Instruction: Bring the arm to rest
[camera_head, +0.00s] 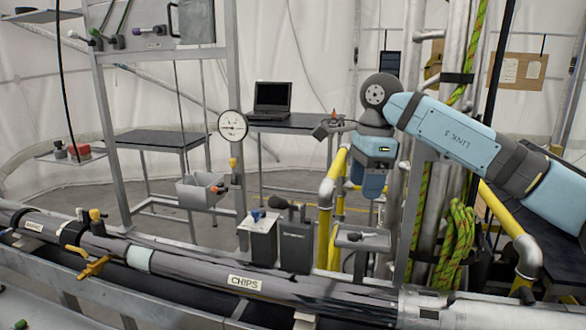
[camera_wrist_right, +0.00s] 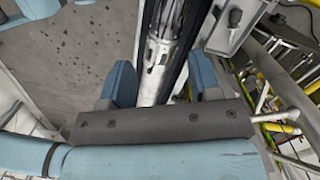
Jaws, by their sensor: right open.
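My right arm (camera_head: 455,135) comes in from the right in the head view, a light blue and grey arm marked "LINK 5". It bends down at its wrist, and the right gripper (camera_head: 370,183) hangs above the bench, left of the upright poles. In the right wrist view the two blue fingers of the right gripper (camera_wrist_right: 163,78) stand apart with nothing held between them. A metal tube end shows beyond the gap; I cannot tell how far off it is. My left gripper is in neither view.
A long grey pipe labelled "CHIPS" (camera_head: 245,283) lies across the front. Two dark boxes (camera_head: 295,245) stand behind it, left of the gripper. A yellow rail (camera_head: 326,215) stands close by the gripper. A green rope (camera_head: 457,245) hangs at the poles. A laptop (camera_head: 272,97) sits farther back.

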